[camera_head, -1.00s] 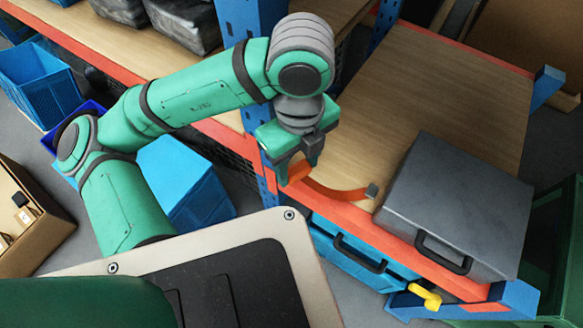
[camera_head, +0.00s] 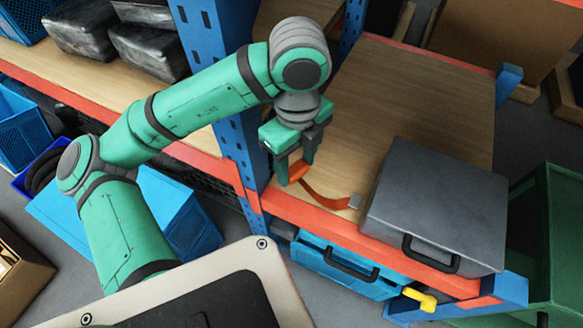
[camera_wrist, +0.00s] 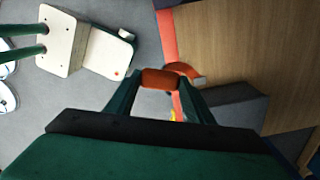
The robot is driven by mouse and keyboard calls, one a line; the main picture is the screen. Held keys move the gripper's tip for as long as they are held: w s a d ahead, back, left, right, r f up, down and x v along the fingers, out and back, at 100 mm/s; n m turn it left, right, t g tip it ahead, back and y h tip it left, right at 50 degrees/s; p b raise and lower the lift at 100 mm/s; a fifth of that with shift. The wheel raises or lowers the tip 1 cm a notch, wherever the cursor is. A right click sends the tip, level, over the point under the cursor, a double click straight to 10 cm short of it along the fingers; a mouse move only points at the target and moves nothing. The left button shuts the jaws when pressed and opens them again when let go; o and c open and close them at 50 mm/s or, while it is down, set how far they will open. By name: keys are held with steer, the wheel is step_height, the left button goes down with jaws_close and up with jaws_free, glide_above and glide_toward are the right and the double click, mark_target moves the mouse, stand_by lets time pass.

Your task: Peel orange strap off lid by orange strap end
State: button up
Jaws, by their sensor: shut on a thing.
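My gripper (camera_head: 297,178) is shut on the end of the orange strap (camera_head: 325,199). The strap runs right from my fingers in a curve to a small grey clip beside the grey case (camera_head: 435,208). The case sits on the wooden shelf, and its lid (camera_head: 440,185) looks closed. In the wrist view the orange strap end (camera_wrist: 160,78) lies between my two fingertips, and more strap curves away to the right behind it. Whether the strap still touches the lid I cannot tell.
The wooden shelf (camera_head: 430,95) has a red front beam and a blue post (camera_head: 215,75) close to my arm. A blue case (camera_head: 340,265) sits below. A yellow handle (camera_head: 420,299) sticks out at the lower right. A green bin (camera_head: 550,240) stands at the right.

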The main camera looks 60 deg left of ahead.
steer(key=w+a, duration=0.4)
steer(key=w, duration=0.7)
steer(key=shift+a, duration=0.3)
stand_by(1.0)
steer(key=shift+w+f, duration=0.1)
steer(key=shift+w, duration=0.05)
steer(key=shift+w+a, duration=0.15)
steer(key=shift+w+a, duration=0.1)
steer(key=shift+w, duration=0.1)
stand_by(0.4)
